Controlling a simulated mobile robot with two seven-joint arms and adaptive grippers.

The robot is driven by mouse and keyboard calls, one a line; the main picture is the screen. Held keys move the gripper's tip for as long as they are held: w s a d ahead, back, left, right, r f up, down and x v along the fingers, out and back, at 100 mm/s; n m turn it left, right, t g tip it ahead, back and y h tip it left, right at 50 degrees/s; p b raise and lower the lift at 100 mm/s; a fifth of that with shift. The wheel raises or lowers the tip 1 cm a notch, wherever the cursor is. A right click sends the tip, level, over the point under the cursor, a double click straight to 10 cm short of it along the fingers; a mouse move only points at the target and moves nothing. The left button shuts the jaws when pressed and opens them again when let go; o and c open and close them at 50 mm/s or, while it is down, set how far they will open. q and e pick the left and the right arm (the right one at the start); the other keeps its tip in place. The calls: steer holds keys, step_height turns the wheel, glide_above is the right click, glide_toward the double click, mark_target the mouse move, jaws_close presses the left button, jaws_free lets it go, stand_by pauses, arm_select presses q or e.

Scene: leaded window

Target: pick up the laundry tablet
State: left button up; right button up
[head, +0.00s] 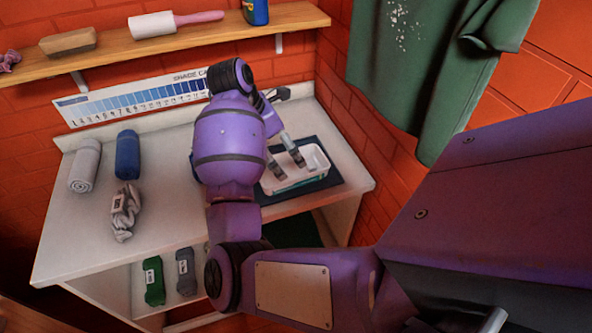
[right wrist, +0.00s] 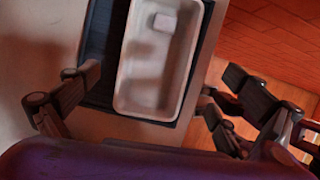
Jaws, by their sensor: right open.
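The laundry tablet (right wrist: 163,22) is a small pale block. It lies inside a white tray (right wrist: 180,75), near the tray's far end in the right wrist view. In the head view the white tray (head: 309,173) sits on the right part of the counter, and I cannot make out the tablet there. My right gripper (head: 287,164) is over the tray with its fingers apart. In the right wrist view its fingers (right wrist: 160,80) stand on either side of the tray with nothing between them. My left gripper is not in view.
The tray rests on a dark mat (head: 325,180). Rolled grey (head: 86,165) and blue (head: 127,155) towels and a crumpled scrunchie-like cloth (head: 125,211) lie on the counter's left. A shelf (head: 105,50) runs above. A green garment (head: 425,75) hangs at the right.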

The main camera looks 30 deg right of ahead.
mark_target(297, 172)
steer(key=x, duration=0.3)
steer(key=p+x, duration=0.1)
steer(key=x, duration=0.3)
steer(key=shift+w+d+r, duration=0.15)
steer(key=shift+w+d, duration=0.05)
steer(key=shift+w, duration=0.05)
steer(key=shift+d+f, duration=0.1)
steer(key=shift+f, duration=0.2)
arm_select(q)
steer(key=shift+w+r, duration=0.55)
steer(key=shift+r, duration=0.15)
arm_select(e)
steer(key=shift+f, duration=0.15)
steer(key=c, duration=1.3)
steer(key=shift+c, duration=0.2)
